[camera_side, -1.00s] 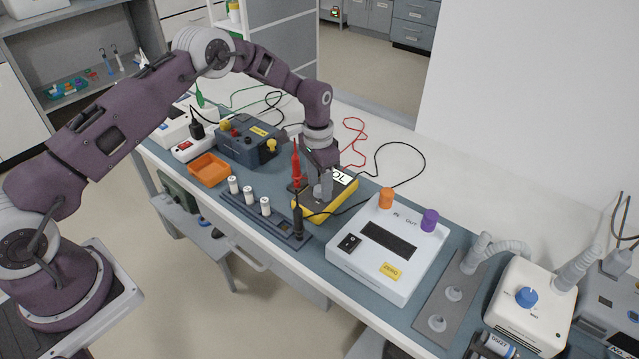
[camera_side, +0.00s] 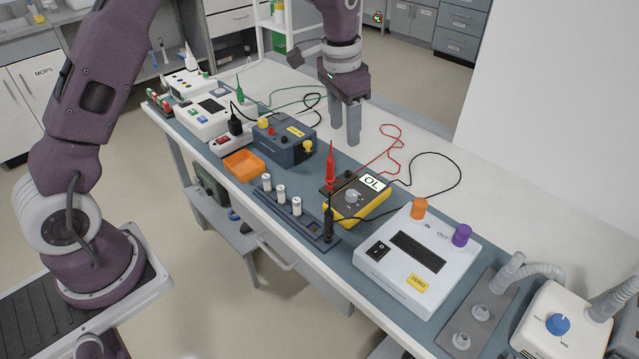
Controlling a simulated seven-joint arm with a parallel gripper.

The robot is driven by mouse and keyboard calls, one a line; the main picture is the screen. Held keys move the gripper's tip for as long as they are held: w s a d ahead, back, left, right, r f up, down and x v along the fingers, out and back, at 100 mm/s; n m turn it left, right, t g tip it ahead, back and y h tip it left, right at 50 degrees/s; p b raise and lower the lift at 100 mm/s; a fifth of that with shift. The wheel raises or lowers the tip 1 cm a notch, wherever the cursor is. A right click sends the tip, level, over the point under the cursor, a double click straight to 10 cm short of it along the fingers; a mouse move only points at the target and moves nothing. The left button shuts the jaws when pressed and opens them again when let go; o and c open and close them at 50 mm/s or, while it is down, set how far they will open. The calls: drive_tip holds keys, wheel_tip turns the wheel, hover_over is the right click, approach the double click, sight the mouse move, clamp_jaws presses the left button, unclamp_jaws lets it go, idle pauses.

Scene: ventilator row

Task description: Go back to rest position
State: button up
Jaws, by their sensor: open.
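My gripper (camera_side: 346,138) is raised above the back of the bench, with its two grey fingers pointing down. It is open and nothing shows between its fingers. It hangs behind and above the yellow multimeter (camera_side: 345,212), apart from it. The multimeter lies on the blue-grey mat with its display reading "OL" and a grey dial on its face. A red probe (camera_side: 330,165) and a black probe (camera_side: 328,222) stand upright at its left side.
A white box (camera_side: 405,262) with orange and purple ports stands right of the multimeter. A rack (camera_side: 312,232) with white cylinders, an orange tray (camera_side: 243,166) and a dark blue power unit (camera_side: 284,140) stand to the left. Red and black leads (camera_side: 436,154) loop across the bench behind the meter.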

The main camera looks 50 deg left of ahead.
drive_tip(key=s+r+n+t, duration=0.1)
drive_tip(key=s+r+t, duration=0.1)
drive_tip(key=s+r, duration=0.9)
drive_tip(key=s+n+t, duration=0.2)
drive_tip(key=s, duration=2)
drive_tip(key=shift+d+r, duration=0.15)
drive_tip(key=shift+r, duration=0.1)
